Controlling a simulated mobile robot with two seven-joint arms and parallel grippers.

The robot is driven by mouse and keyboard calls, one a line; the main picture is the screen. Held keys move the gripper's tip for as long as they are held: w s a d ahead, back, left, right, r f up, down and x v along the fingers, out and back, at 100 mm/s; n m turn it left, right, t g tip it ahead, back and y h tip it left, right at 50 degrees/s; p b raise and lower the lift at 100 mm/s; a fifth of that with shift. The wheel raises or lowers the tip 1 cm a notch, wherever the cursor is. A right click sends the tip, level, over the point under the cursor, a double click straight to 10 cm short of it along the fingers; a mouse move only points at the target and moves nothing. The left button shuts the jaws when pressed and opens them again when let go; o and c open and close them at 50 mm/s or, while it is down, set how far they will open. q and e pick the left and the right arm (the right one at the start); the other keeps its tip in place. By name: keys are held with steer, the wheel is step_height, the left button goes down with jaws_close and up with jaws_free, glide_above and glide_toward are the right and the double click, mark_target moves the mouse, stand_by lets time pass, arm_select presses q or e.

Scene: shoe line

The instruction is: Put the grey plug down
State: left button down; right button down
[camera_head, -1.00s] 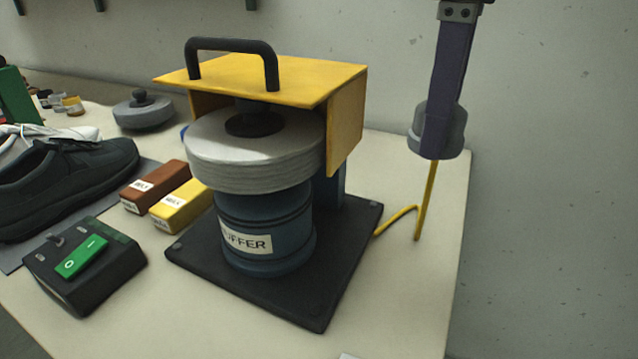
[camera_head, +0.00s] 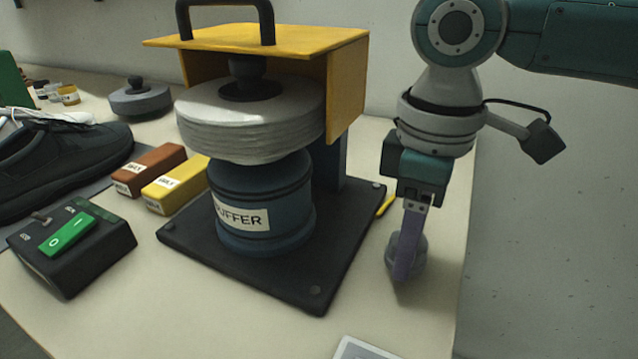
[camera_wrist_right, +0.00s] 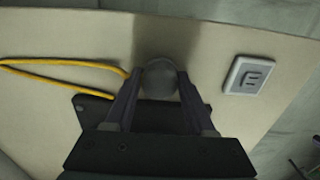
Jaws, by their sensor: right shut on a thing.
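The grey plug (camera_head: 417,259) is between the fingers of my right gripper (camera_head: 405,262), which is shut on it. In the head view it is low over the right part of the table, right of the buffer's base. I cannot tell whether it touches the table. In the right wrist view the plug (camera_wrist_right: 161,78) shows as a grey round body between the two fingertips. The yellow cord (camera_wrist_right: 60,65) runs from near the plug to the left in a loop. My left gripper is not in view.
The buffer (camera_head: 250,200) with its yellow guard stands on a dark base plate left of the plug. A white socket plate (camera_wrist_right: 250,75) lies on the table; its corner shows at the front (camera_head: 362,349). A green-switched box (camera_head: 70,245), wax bars and a dark shoe (camera_head: 60,165) are left.

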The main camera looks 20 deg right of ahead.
steer(key=shift+f, duration=0.65)
steer(key=shift+f, duration=0.1)
steer(key=shift+c, duration=1.2)
jaws_free()
steer(key=shift+f, duration=0.1)
